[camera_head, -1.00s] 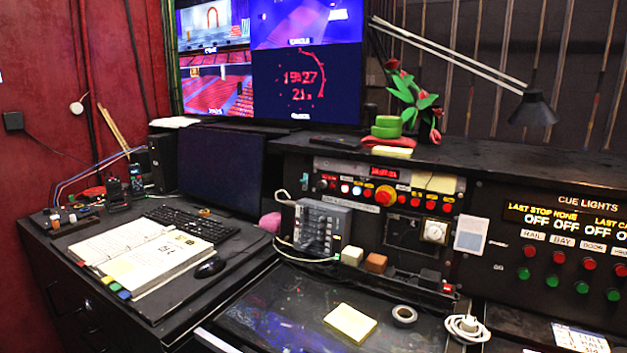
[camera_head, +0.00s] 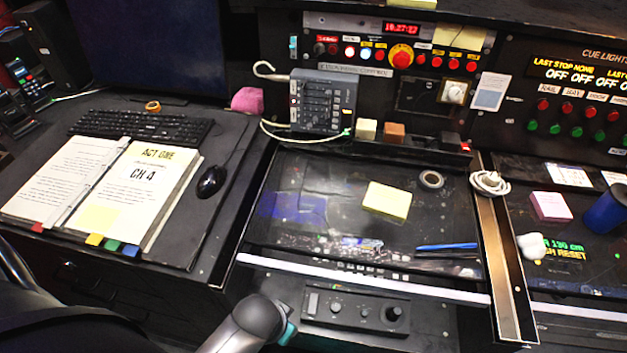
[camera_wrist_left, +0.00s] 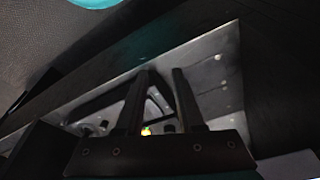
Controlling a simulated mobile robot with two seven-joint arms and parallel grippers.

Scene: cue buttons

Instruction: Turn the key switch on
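I cannot tell for certain which control is the key switch. A dark round control (camera_head: 319,48) sits at the left end of the button row on the upper panel, too small to make out. A grey and teal arm part of mine shows at the bottom of the head view. My right gripper is not in view.
A red emergency button (camera_head: 400,57) sits in the upper button row. An open binder (camera_head: 178,178), keyboard (camera_head: 140,128) and mouse (camera_head: 211,181) are at left.

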